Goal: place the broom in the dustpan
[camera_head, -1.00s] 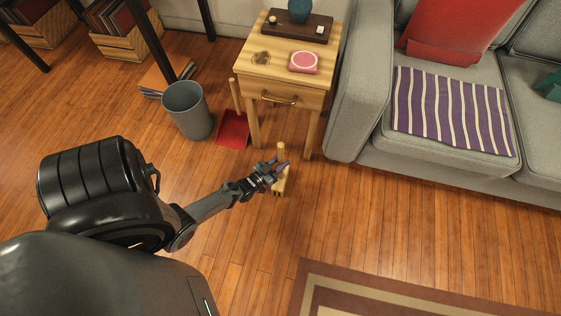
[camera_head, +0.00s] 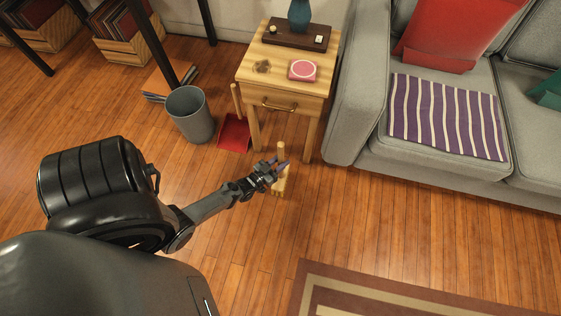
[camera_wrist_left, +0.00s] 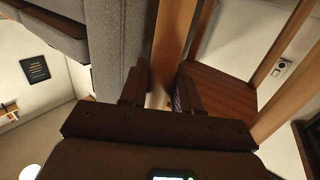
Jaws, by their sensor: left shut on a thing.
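The broom (camera_head: 281,150) is a small wooden one, standing upright on the floor with its head low, in front of the side table. My left gripper (camera_head: 279,165) is shut on its handle, below the handle's top. In the left wrist view my left gripper's fingers (camera_wrist_left: 160,88) close around a pale wooden shaft, largely hidden between them. The red dustpan (camera_head: 234,134) lies on the floor between the grey bin and the side table, its wooden handle (camera_head: 236,101) standing up beside the table. My right gripper is in neither view.
The wooden side table (camera_head: 283,88) stands just behind the broom, its legs close to the dustpan. The grey bin (camera_head: 191,115) is left of the dustpan. A grey sofa (camera_head: 345,120) is at right. The floor (camera_head: 340,215) in front is clear up to the rug (camera_head: 420,292).

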